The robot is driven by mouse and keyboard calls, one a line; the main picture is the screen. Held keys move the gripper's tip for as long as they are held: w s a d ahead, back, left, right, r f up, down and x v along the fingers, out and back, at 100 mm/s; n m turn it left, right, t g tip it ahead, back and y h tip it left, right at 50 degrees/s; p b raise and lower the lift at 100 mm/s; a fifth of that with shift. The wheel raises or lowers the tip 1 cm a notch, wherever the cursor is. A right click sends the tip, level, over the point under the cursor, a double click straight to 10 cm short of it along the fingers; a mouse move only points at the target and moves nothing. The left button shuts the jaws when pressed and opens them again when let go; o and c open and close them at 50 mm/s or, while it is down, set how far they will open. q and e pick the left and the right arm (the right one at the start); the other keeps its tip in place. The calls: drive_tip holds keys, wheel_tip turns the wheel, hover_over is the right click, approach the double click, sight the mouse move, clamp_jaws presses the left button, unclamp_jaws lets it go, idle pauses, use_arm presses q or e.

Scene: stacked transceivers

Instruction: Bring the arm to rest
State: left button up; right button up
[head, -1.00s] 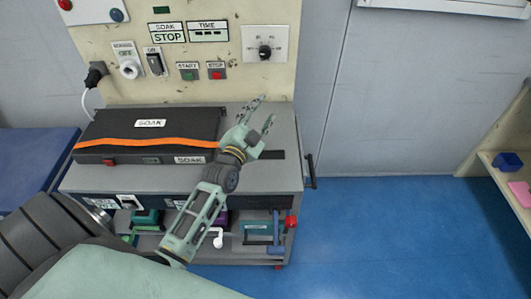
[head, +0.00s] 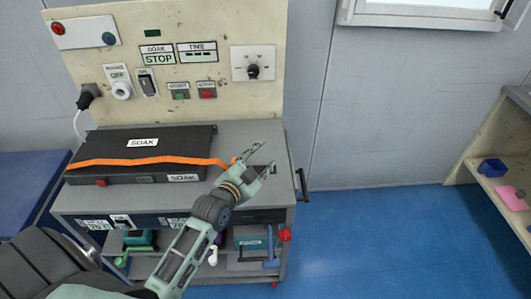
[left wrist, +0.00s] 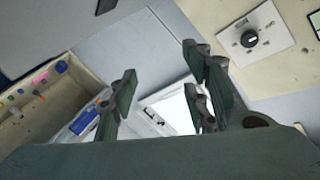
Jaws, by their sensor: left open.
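My left gripper (head: 263,163) is open and empty in the head view. It hangs over the right part of the grey cart top, beside the black SOAK case (head: 137,151) with its orange strap. Its fingers point up and to the right. In the left wrist view the open fingers (left wrist: 165,95) show with nothing between them but the far wall area. My right gripper is in neither view.
The grey cart (head: 262,135) has a backboard (head: 215,60) with a dial (head: 253,71), switches and buttons. A black handle (head: 301,185) sticks out at its right.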

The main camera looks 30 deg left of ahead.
use_arm(q)
drive_tip(key=s+d+f+g, duration=0.2)
drive_tip(key=s+d+f, duration=0.1)
drive_tip(key=shift+s+d+h, duration=0.15)
drive_tip(key=shift+s+h, duration=0.1)
drive_tip(key=shift+h, duration=0.15)
drive_tip(key=s+d+f+n+g, duration=0.3)
drive_tip(key=s+g, duration=0.2)
drive_tip(key=s, duration=0.8)
drive_tip(key=s+d+f+n+g, duration=0.25)
drive_tip(key=s+g, duration=0.25)
drive_tip(key=s, duration=0.8)
wheel_tip(320, 180, down, 26)
drive_tip(key=s+g, duration=0.2)
drive_tip(key=s, duration=0.1)
drive_tip(key=s+a+f+g, duration=0.1)
drive_tip(key=s+a+f, duration=0.1)
drive_tip(key=s+f, duration=1.4)
drive_tip(key=shift+s+f+m+y, duration=0.35)
drive_tip(key=shift+s+y, duration=0.05)
drive_tip(key=shift+s, duration=0.05)
drive_tip(key=shift+a, duration=0.1)
